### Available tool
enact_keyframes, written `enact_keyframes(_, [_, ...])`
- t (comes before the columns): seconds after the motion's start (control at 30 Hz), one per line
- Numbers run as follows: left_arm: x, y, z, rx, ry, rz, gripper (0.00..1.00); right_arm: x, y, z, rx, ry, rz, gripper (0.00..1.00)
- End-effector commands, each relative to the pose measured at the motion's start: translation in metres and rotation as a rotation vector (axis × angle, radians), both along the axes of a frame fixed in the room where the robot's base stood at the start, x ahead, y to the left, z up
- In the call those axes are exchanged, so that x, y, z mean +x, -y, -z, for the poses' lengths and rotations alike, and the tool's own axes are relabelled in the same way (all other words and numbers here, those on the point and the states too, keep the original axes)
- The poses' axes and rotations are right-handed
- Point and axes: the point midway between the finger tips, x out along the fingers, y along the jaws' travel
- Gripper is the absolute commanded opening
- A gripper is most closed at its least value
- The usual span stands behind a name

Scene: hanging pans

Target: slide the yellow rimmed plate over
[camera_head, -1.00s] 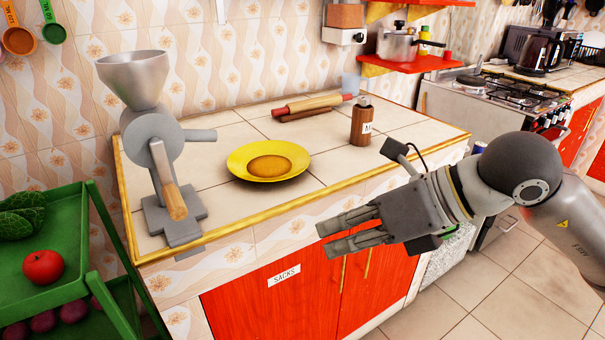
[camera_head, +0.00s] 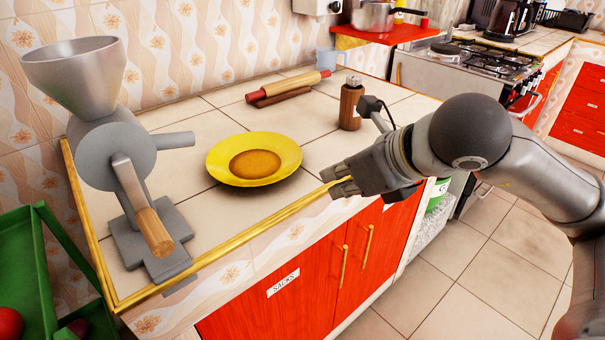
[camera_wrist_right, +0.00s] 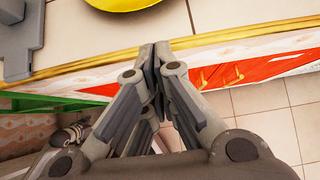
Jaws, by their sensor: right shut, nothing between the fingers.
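The yellow rimmed plate (camera_head: 287,153), with a brown-orange centre, lies flat on the tiled counter in the head view. Part of its yellow rim shows at the top of the right wrist view (camera_wrist_right: 122,3). My right gripper (camera_head: 327,181) is shut and empty. It is at the counter's front edge, to the right of the plate and nearer the front, apart from it. In the right wrist view its fingers (camera_wrist_right: 155,55) are together, with the plate beyond their tips. My left gripper is not in view.
A grey grinder (camera_head: 112,160) is clamped at the counter's left end. A rolling pin (camera_head: 288,88) lies behind the plate and a brown pepper mill (camera_head: 351,105) stands to its right. The yellow-edged counter (camera_head: 215,112) has bare tiles around the plate. A green cart (camera_head: 30,270) stands at left.

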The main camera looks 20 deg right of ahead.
Motion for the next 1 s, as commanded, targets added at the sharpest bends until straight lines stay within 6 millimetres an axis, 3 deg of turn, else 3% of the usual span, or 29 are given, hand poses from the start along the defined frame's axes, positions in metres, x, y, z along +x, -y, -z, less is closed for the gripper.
enact_keyframes(0.03, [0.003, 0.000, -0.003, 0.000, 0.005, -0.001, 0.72, 0.007, -0.004, 0.012, 0.002, -0.007, -0.003, 0.00])
enact_keyframes(0.27, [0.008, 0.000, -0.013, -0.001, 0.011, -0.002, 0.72, 0.040, -0.016, 0.046, 0.001, -0.005, -0.003, 0.00])
enact_keyframes(0.53, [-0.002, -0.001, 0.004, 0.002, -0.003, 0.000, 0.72, 0.071, -0.027, 0.040, 0.002, -0.001, -0.002, 0.00])
enact_keyframes(1.0, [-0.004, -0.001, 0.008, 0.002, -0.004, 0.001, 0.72, 0.076, -0.028, 0.041, 0.001, 0.000, -0.003, 0.00])
